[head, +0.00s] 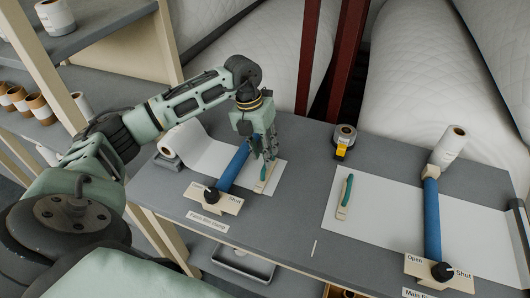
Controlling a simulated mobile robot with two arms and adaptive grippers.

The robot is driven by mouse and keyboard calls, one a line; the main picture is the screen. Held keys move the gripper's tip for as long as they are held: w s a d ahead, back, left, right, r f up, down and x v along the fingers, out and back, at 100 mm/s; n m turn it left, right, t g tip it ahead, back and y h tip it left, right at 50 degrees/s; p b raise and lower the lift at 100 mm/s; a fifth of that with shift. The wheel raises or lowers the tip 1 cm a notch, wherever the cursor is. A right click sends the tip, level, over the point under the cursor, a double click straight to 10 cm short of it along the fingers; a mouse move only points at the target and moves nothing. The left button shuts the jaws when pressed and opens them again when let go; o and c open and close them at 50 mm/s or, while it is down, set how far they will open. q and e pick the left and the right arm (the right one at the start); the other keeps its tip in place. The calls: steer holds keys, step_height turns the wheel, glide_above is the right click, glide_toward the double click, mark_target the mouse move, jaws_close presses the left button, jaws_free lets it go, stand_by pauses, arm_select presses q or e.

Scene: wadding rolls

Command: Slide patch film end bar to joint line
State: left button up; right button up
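The patch film (206,157) is a white sheet running from its roll at the left under a blue clamp bar (234,166). Its cream end bar (260,187), with a green handle, lies at the sheet's right end. My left gripper (268,156) points down over this end bar, its fingertips at the handle. Whether they are closed on the handle I cannot tell. A short pale line (314,248) marks the grey table right of the patch clamp label; whether it is the joint line is unclear. My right gripper is not in view.
The main film (386,216) lies at the right with its own end bar (344,197), blue clamp bar (432,219) and knob. A yellow tape dispenser (342,147) stands at the table's back. Bare grey table (300,190) separates the two films.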

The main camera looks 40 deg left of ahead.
arm_select(q)
steer(key=shift+w+d+f, duration=0.1)
steer(key=shift+w+f, duration=0.05)
steer(key=shift+f, duration=0.35)
steer(key=shift+w+d+f, duration=0.1)
steer(key=shift+f, duration=0.4)
steer(key=shift+w+f, duration=0.1)
steer(key=shift+f, duration=0.15)
steer(key=shift+c, duration=0.2)
steer(key=c, duration=0.6)
jaws_close()
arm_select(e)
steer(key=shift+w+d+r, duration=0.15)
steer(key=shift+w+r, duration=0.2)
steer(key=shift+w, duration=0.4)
